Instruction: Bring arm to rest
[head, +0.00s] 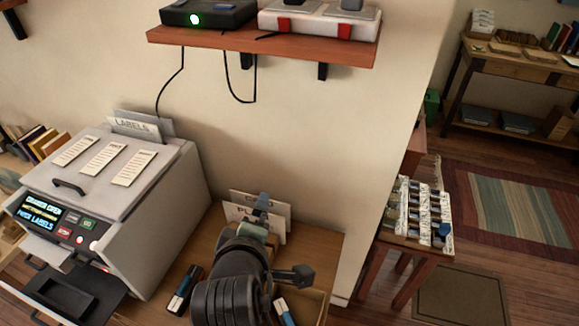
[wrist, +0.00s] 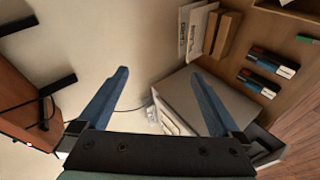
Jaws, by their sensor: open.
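My gripper (wrist: 160,74) is open, with its two blue fingers spread wide and nothing between them in the wrist view. In the head view my arm rises at the bottom middle, over the wooden desk (head: 318,245). In the wrist view the grey label machine (wrist: 190,88) appears beyond the fingers, partly covered by the right one.
The label machine (head: 125,190) stands left of my arm. A wall shelf (head: 270,44) with two devices hangs above, with cables dangling. Dark, blue-marked items (head: 184,290) lie on the desk. A small table with several labelled items (head: 417,212) stands right; plain wall lies between shelf and desk.

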